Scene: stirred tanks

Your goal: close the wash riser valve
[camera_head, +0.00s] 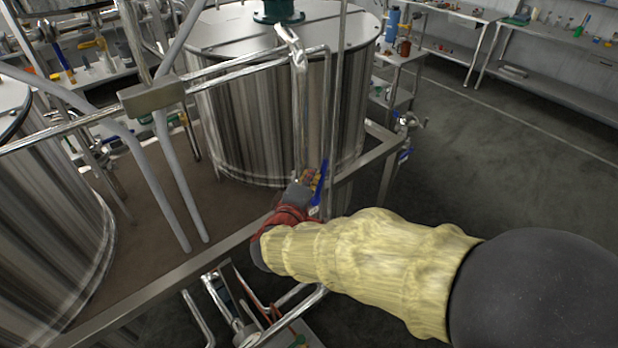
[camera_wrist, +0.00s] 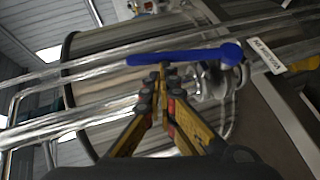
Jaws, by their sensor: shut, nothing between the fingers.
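The valve has a blue lever (camera_head: 321,183) beside the upright pipes in front of the middle tank. In the wrist view the lever (camera_wrist: 185,56) lies roughly along the pipes, its rounded end at the right near the metal valve body (camera_wrist: 207,82). My gripper (camera_head: 308,178) is at the lever's left side in the head view. In the wrist view my gripper (camera_wrist: 162,78) has its yellow and black fingers together at the tips, with nothing between them. The tips meet the lever's edge near its middle; I cannot tell whether they touch. My gripper partly hides the valve in the head view.
A white label (camera_wrist: 267,56) sits beside the lever's rounded end. Steel pipes (camera_head: 300,110) rise next to the large tank (camera_head: 230,120). A metal frame rail (camera_head: 150,290) runs below. Open floor (camera_head: 480,170) lies to the right, before shelves (camera_head: 555,90).

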